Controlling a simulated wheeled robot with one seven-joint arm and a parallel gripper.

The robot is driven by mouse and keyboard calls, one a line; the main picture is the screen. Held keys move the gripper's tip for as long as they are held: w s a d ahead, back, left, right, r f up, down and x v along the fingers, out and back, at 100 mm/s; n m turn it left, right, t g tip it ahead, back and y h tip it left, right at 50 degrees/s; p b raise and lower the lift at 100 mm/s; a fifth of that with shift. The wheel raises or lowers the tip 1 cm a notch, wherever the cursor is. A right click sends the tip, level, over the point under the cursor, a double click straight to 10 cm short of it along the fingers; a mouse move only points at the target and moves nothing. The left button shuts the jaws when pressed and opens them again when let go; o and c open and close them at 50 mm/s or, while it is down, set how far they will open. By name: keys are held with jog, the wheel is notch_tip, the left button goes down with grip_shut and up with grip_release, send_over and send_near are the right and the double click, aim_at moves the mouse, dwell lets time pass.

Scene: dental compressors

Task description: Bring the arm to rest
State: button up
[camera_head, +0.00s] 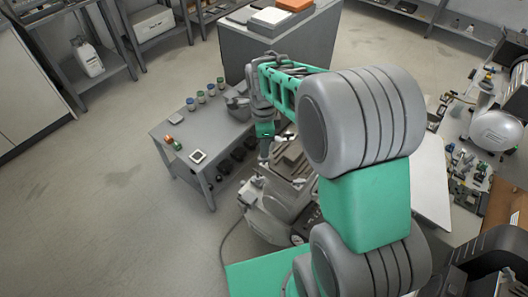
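My grey and green arm reaches up from the bottom right, bends at the large grey joints, and extends toward the middle of the view. My gripper (264,156) is at its far end and points downward. It hangs just to the right of the small grey table, near a grey machine on the floor. The fingers are small and partly merge with the things behind them, so I cannot tell whether they are open or shut. I see nothing clearly held.
The small grey table (165,131) holds several small jars, a grey container (239,107), small coloured items and a white square piece (198,156). A grey machine (272,212) stands below the gripper. A cabinet (307,46) is behind. The left floor is clear.

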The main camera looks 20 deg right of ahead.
jog(key=shift+r, duration=1.5)
jog(key=s+f+n, duration=0.2)
jog(key=s+n, duration=0.9)
jog(key=n, duration=0.9)
notch_tip(320, 180, up, 11)
jog(key=s+t+p, duration=0.3)
jog(key=shift+r, duration=0.15)
